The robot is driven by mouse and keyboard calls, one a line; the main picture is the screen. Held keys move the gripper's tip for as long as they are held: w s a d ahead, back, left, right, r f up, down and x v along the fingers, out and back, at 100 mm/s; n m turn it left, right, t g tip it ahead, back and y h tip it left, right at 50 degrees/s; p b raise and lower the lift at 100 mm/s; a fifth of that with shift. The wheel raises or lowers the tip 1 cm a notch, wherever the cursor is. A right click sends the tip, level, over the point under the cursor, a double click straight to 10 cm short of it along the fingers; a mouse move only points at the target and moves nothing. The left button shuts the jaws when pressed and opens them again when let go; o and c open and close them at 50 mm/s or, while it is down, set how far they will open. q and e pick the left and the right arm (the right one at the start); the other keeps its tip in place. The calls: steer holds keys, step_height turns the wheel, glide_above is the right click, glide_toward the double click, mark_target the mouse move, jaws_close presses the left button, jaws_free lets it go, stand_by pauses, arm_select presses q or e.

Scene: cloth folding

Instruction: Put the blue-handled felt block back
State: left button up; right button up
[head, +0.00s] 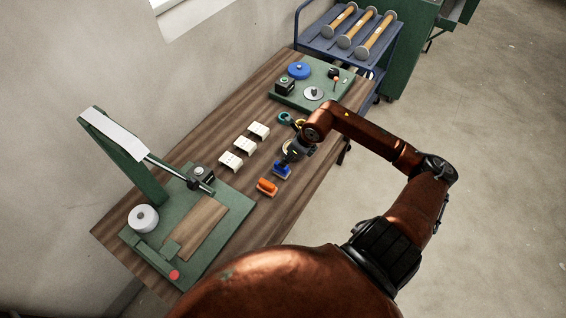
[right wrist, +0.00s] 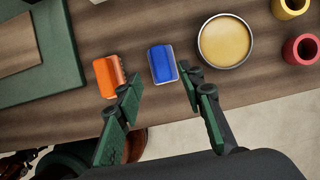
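The blue-handled felt block (head: 282,170) lies on the wooden table, right of the orange-handled block (head: 267,186). In the right wrist view the blue-handled block (right wrist: 162,64) lies between the orange-handled block (right wrist: 108,76) and a round tin (right wrist: 225,41). My right gripper (head: 287,160) is over the table at the blue-handled block. In the right wrist view its fingers (right wrist: 158,84) are spread, with nothing held between them. The block shows ahead of the fingertips, closer to the right finger; whether that finger touches it I cannot tell. My left gripper is not in view.
Several white blocks (head: 244,146) stand behind in a row. A green fixture with a wooden board (head: 200,228) is at left, a green plate (head: 318,100) at the far end. Yellow (right wrist: 291,5) and red (right wrist: 301,49) rings lie beyond the tin. The table's front edge is close.

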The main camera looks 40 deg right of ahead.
steer(key=shift+v, duration=2.05)
